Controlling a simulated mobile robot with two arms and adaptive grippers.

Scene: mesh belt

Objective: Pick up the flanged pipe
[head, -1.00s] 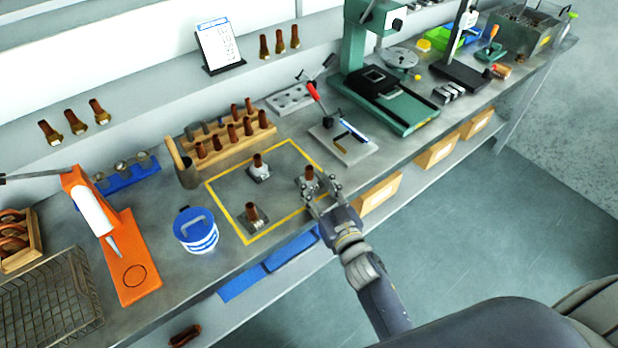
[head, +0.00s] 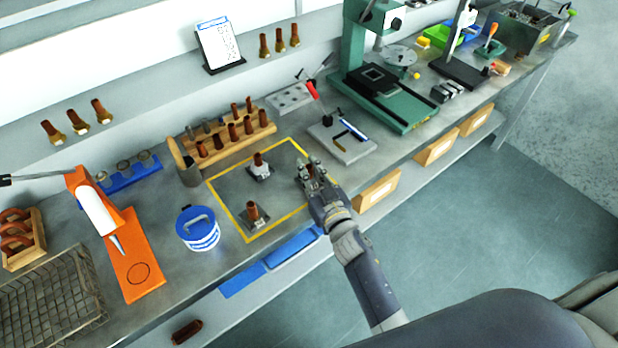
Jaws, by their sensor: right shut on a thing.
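Flanged pipes, short brown tubes on square grey flanges, are at the yellow-outlined area of the bench. One flanged pipe (head: 258,165) stands upright at the back of the area, and another flanged pipe (head: 253,213) stands at the front left. My right gripper (head: 311,173) is at the right side of the outline, shut on a third flanged pipe, which the fingers and hand mostly hide. I cannot tell whether that pipe is clear of the bench. My left gripper is not in view.
A wooden rack (head: 228,145) of brown pipes stands behind the outline. A blue-lidded tub (head: 198,232) and an orange stand (head: 133,262) are to the left. A clamp fixture (head: 345,145) and a green press (head: 385,95) are to the right. The outlined area has free room.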

